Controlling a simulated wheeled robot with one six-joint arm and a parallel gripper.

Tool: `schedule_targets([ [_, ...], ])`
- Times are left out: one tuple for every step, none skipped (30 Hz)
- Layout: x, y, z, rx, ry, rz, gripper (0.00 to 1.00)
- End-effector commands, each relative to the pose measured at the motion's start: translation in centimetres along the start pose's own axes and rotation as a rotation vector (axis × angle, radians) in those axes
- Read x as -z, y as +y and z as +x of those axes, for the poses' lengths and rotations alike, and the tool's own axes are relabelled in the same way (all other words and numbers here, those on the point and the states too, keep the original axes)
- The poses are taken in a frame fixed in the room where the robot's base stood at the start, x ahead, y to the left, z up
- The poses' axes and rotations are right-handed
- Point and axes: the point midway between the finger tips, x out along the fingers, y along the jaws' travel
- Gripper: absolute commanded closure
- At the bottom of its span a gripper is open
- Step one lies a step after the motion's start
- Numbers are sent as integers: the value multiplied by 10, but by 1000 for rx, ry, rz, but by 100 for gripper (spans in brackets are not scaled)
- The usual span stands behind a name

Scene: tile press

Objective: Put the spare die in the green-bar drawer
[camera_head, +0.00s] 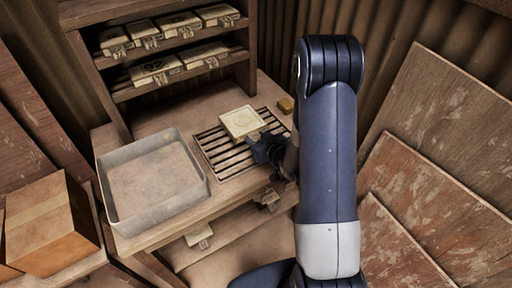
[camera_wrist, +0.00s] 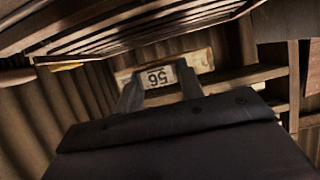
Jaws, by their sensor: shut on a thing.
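My gripper (camera_head: 258,146) is at the front edge of the slatted rack, shut on a cream square die (camera_head: 241,121) with a pale label on its front. In the wrist view, the fingers (camera_wrist: 160,92) flank the die's face (camera_wrist: 124,77), whose label appears to read 56. The die is over the rack; I cannot tell whether it touches the slats. Below the bench's front edge, a cream latched piece (camera_head: 199,235) and a darker fitting (camera_head: 267,198) show; my arm partly hides this area. I cannot make out a green bar or a clearly open drawer.
A grey shallow tray (camera_head: 118,207) stands left of the slatted rack (camera_head: 226,166). A wooden shelf unit (camera_head: 125,94) behind holds several latched blocks (camera_head: 152,70). A small yellow block (camera_head: 286,104) lies behind the rack. A cardboard box (camera_head: 48,228) is at left; boards (camera_head: 435,170) lean at right.

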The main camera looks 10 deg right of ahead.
Motion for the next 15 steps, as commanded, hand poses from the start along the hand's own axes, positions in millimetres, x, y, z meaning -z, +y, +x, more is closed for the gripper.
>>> schedule_targets([
  [-2,0,2,0,3,-1,100],
  [-3,0,2,0,4,-1,100],
  [-5,0,3,0,5,-2,100],
  [-6,0,4,0,5,-2,100],
  [-6,0,4,0,5,-2,100],
  [-8,0,5,0,5,-1,100],
  [-10,0,5,0,5,-1,100],
  [-11,0,6,0,5,0,100],
  [-15,0,7,0,4,0,100],
  [-19,0,9,0,3,0,100],
  [-22,0,10,0,2,0,100],
  [-26,0,12,0,3,1,100],
  [-29,0,13,0,3,1,100],
  [-32,0,14,0,2,1,100],
  [-36,0,16,0,3,0,100],
])
